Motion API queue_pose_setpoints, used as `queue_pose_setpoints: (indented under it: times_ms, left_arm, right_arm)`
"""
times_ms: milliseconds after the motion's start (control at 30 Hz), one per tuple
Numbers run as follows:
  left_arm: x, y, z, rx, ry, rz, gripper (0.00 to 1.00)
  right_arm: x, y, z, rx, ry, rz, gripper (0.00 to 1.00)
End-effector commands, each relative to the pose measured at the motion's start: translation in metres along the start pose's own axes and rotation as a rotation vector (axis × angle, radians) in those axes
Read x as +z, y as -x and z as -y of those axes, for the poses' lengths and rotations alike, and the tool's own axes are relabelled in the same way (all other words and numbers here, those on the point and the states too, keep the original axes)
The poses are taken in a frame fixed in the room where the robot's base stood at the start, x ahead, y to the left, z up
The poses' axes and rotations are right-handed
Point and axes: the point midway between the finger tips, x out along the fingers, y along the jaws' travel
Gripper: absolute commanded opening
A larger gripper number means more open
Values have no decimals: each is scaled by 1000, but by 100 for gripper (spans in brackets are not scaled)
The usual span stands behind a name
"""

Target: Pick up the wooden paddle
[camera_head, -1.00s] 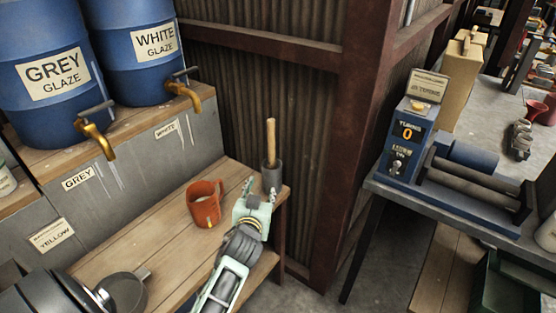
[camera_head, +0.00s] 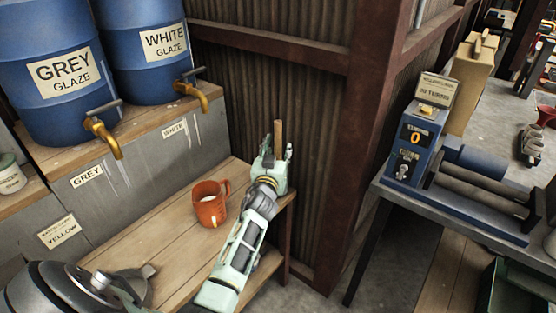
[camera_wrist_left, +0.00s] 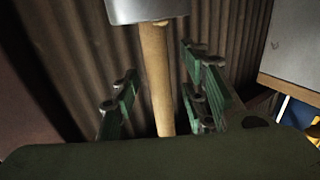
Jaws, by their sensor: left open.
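The wooden paddle (camera_head: 278,131) stands upright at the far right end of the wooden bench (camera_head: 158,238). In the head view only its upper handle shows above my left gripper (camera_head: 277,152). In the left wrist view the handle (camera_wrist_left: 156,75) runs between the spread fingers of my left gripper (camera_wrist_left: 162,100), with space on both sides. The grey holder (camera_wrist_left: 146,9) around the paddle's other end shows at the top of that view; in the head view my gripper hides it. My right gripper is not in view.
An orange mug (camera_head: 210,204) stands on the bench left of my left arm. Blue glaze barrels (camera_head: 65,85) with brass taps (camera_head: 103,136) stand behind it at left. A rusty post (camera_head: 352,150) and corrugated wall rise close behind the paddle. A blue roller machine (camera_head: 470,190) is at right.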

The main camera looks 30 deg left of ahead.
Motion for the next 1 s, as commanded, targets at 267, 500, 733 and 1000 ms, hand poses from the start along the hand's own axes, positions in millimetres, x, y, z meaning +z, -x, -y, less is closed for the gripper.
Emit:
queue_pose_setpoints:
  times_ms: [267,500,733,1000]
  left_arm:
    - [0,-5,0,0,1,0,40]
    - [0,-5,0,0,0,1,23]
    - [0,-5,0,0,0,1,3]
    - [0,-5,0,0,0,-1,0]
  right_arm:
    - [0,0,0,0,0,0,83]
    - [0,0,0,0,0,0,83]
    - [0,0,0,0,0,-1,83]
    - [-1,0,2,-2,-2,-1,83]
